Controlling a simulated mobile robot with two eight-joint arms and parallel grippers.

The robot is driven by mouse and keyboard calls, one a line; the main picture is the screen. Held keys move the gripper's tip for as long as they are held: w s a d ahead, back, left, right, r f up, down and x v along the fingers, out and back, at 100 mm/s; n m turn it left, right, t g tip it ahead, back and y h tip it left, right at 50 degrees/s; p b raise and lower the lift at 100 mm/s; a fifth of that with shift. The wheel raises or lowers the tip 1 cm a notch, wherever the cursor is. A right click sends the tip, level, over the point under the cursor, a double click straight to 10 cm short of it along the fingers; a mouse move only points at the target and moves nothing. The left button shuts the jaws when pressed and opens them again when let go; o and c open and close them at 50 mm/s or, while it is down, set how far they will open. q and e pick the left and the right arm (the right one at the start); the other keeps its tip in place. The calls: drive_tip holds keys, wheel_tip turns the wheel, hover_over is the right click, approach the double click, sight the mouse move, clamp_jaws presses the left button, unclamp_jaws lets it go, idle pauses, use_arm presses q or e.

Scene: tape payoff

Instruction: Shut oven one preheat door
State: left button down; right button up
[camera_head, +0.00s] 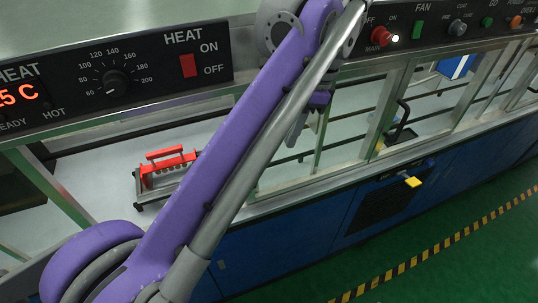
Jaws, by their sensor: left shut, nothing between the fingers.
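The oven front has a row of clear panels in pale metal frames below the control panels. One framed panel (384,112) at right of centre has a black handle (401,122) near its right side. It looks like a door, but I cannot tell which preheat door it is or how far open it stands. My left arm crosses the view from lower left to top centre. My left gripper (294,136) points down behind the arm, in front of the clear panels and left of the black handle. Its fingers are shut and empty, partly hidden by the arm. My right gripper is out of view.
A red-handled rack (168,163) sits inside at the left. A heat panel (125,76) and a fan panel (440,32) run above. A yellow-tipped latch (412,181) juts from the blue lower cabinets (290,245). The green floor with a striped line (440,245) is clear.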

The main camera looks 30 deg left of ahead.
use_arm(q)
drive_tip(key=s+a+f+b, duration=0.1)
drive_tip(key=s+a+f, duration=0.2)
drive_tip(key=f, duration=0.5)
drive_tip(key=shift+a+f, duration=0.3)
drive_tip(key=shift+a, duration=0.55)
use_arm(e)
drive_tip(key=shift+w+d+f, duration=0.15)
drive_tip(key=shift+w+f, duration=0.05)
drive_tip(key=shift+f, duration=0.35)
use_arm(q)
drive_tip(key=shift+s, duration=0.1)
